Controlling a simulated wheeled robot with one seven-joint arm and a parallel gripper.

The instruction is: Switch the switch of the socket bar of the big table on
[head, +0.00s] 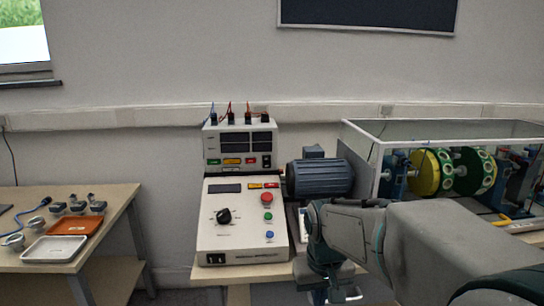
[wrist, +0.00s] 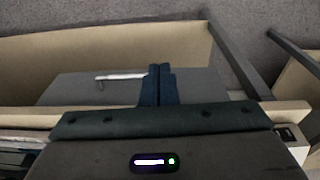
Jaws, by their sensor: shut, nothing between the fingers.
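My gripper (wrist: 157,84) is shut and empty in the wrist view, its two dark fingertips together. They lie over a grey surface that carries a thin white bar (wrist: 121,76), apart from the fingers as far as I can tell. In the head view my arm crosses the lower right, and its fingertips cannot be made out. A white part with a small dark element (wrist: 287,133) shows at the wrist view's right edge.
A white control box (head: 240,235) with a black knob and coloured buttons stands left of my arm. Behind it are a supply unit (head: 240,140) and a motor (head: 320,178). A rig with coloured discs (head: 428,172) stands right. A smaller table (head: 110,225) with trays is left.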

